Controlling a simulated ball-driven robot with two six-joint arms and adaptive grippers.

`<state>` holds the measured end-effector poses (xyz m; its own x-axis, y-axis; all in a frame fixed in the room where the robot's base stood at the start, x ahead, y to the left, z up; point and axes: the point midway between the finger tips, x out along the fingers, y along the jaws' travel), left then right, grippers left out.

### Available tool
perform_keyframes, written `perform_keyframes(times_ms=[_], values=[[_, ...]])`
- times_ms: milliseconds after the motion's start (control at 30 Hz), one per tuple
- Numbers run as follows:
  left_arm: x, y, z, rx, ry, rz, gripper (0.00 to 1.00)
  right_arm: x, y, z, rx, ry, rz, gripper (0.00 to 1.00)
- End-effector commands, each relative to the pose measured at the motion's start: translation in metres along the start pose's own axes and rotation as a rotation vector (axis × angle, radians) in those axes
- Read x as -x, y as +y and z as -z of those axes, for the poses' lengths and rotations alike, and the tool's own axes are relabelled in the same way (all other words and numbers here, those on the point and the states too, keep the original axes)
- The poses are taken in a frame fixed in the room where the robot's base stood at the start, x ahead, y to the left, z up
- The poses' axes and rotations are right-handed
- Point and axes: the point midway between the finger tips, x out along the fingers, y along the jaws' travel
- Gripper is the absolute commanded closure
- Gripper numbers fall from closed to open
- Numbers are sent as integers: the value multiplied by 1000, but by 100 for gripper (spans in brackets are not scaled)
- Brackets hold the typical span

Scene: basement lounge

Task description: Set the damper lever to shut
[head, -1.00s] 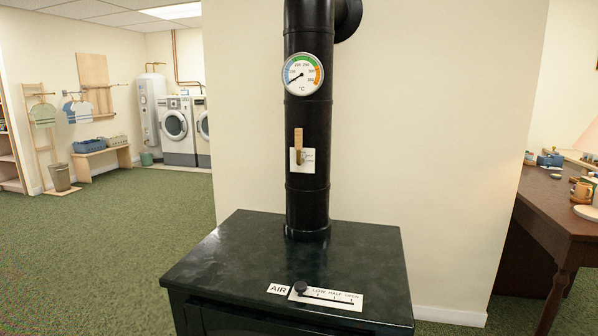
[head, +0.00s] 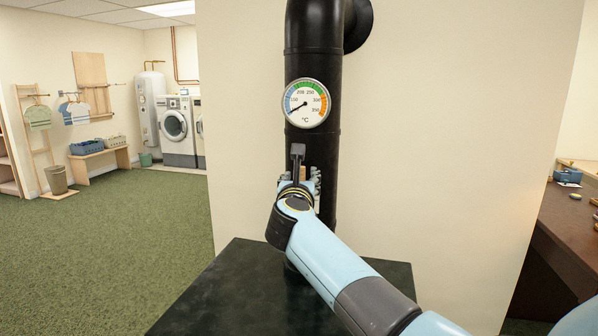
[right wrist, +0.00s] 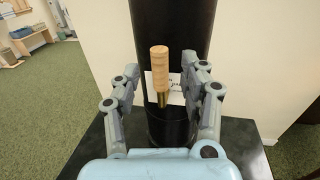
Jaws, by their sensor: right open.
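The damper lever (right wrist: 160,62) has a wooden handle on a brass shank. In the right wrist view it stands upright in front of a white label plate (right wrist: 175,88) on the black flue pipe (right wrist: 172,30). My right gripper (right wrist: 158,80) is open, with one finger to each side of the lever and clear gaps between; I cannot tell how deep the lever reaches between them. In the head view my right gripper (head: 300,178) is in front of the pipe and hides most of the lever and plate. My left gripper is not in view.
A dial gauge (head: 307,103) sits on the pipe above my gripper. The dark stove top (head: 225,290) is below my arm, which hides part of it. A brown desk (head: 560,225) stands at the right. Green carpet at the left is open.

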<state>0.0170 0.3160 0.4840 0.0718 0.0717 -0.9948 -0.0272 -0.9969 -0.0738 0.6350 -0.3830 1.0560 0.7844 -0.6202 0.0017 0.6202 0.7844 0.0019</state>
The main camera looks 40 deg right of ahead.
Motion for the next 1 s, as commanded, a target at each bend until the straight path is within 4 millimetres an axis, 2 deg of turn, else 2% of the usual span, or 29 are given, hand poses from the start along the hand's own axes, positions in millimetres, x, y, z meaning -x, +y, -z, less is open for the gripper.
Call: perform_keyframes(times_ms=[100, 267, 400, 633, 933, 1000], values=[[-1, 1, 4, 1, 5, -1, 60, -22, -1, 0, 2, 0, 2, 56], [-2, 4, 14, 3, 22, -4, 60, -40, 0, 0, 2, 0, -1, 56], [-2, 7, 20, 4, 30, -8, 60, -45, 0, 1, 1, 1, -1, 56], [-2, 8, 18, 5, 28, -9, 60, -45, 0, 0, 1, 1, -1, 57], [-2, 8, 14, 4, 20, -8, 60, -45, 0, 1, 2, 1, -1, 97], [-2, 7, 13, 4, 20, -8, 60, -45, 0, 1, 2, 1, -1, 100]])
